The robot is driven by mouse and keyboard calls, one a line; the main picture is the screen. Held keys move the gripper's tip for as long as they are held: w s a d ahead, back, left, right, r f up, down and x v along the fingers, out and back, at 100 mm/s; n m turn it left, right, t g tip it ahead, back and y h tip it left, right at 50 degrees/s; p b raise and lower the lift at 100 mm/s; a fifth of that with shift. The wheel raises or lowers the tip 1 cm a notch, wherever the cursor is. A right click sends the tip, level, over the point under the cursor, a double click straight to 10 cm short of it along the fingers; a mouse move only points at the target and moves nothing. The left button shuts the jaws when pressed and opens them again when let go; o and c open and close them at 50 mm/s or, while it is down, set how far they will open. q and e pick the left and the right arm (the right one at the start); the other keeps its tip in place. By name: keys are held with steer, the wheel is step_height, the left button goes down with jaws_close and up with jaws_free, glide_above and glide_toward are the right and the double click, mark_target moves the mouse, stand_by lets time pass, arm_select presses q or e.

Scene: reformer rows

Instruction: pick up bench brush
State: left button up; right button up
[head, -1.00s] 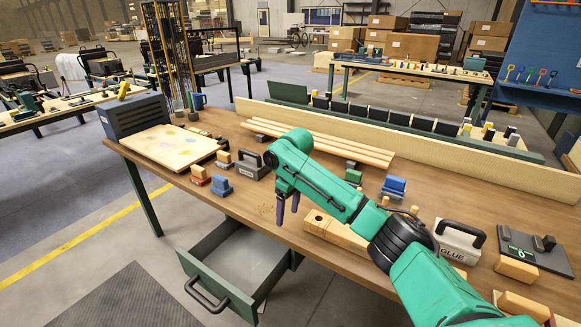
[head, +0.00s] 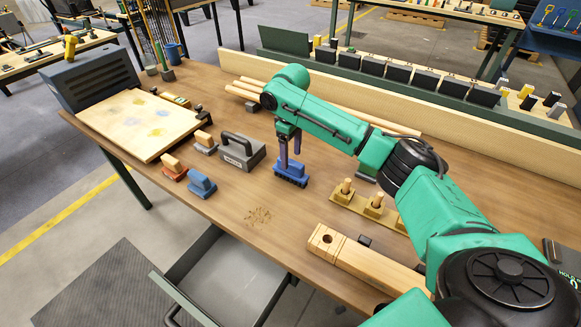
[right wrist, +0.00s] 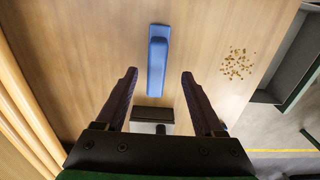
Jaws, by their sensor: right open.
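The bench brush (head: 291,171) is a blue block with dark bristles underneath, lying on the wooden table. It also shows in the right wrist view as a long blue shape (right wrist: 158,62), centred between the fingers with clear gaps on both sides. My right gripper (head: 290,158) is open, pointing down over the brush, with its dark purple fingers partly overlapping it in the head view. In the right wrist view the open fingers (right wrist: 158,75) are empty. I cannot tell the fingertips' exact height. My left gripper is not in view.
A grey handled block (head: 240,153) sits just left of the brush. A smaller blue tool (head: 201,185) and a red one (head: 172,168) are farther left. Pegged yellow blocks (head: 374,205) stand right. An open drawer (head: 225,275) juts out in front.

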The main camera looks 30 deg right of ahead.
mark_target(291, 170)
steer(key=f, duration=0.2)
steer(key=f+p, duration=0.1)
steer(key=f, duration=0.4)
steer(key=shift+w+d+f, duration=0.1)
steer(key=shift+w+f, duration=0.05)
steer(key=shift+w, duration=0.2)
steer(key=shift+f, duration=0.2)
steer(key=shift+c, duration=0.6)
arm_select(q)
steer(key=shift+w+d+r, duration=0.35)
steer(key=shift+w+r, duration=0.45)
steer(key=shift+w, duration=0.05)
arm_select(e)
jaws_close()
